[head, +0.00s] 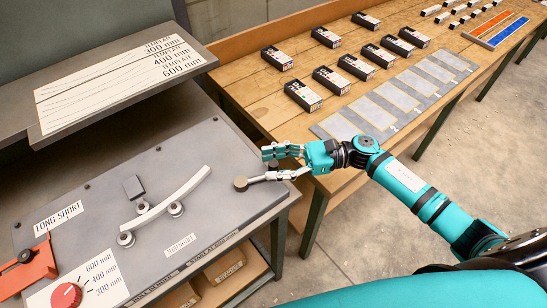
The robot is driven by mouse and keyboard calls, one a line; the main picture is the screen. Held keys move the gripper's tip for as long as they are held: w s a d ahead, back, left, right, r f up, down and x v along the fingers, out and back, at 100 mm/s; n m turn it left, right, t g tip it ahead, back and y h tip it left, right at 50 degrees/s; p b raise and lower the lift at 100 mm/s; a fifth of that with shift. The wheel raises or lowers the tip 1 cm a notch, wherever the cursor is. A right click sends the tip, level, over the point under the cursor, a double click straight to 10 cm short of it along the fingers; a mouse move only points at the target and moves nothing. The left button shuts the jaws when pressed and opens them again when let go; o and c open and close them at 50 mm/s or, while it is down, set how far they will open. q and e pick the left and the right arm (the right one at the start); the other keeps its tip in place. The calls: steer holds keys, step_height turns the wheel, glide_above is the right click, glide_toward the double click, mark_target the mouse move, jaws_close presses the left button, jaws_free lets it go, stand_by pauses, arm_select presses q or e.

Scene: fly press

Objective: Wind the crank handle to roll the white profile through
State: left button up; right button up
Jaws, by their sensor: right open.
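The white profile (183,198) is a curved strip on the grey bench top, lying between small grey rollers (175,208). One end points up and right, the other lies by a roller at lower left. My left gripper is not in view.
A red knob (66,296) on a length dial and a red lever piece (27,266) are at lower left. A template shelf (118,75) overhangs at upper left. A wooden table (235,85) with several black boxes stands behind. Concrete floor is clear at right.

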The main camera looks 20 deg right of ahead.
steer(key=shift+a, duration=0.15)
jaws_close()
steer(key=shift+w+a, duration=0.1)
steer(key=shift+w, duration=0.05)
stand_by(1.0)
